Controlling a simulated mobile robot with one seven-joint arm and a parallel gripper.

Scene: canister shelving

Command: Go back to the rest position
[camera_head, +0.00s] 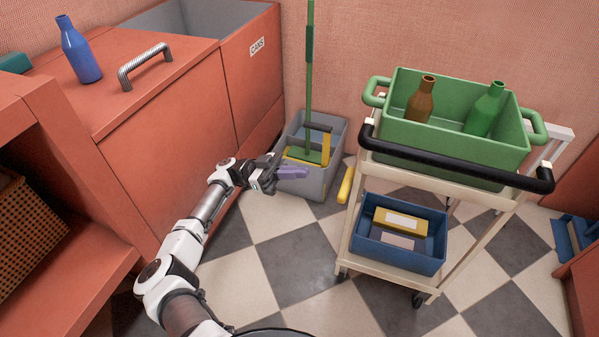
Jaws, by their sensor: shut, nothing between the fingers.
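My gripper (292,173) is at the end of my arm, which reaches up from the bottom left of the view. Its purple fingers point right, in front of the grey bucket (303,187). The fingers are shut with nothing between them. They overlap the bucket's near wall in the picture; I cannot tell whether they touch it.
A cart to the right carries a green crate (465,165) with two bottles and a lower blue bin (373,240). A red cabinet (170,130) with a blue bottle (79,50) stands left. A mop (309,90) stands in the bucket.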

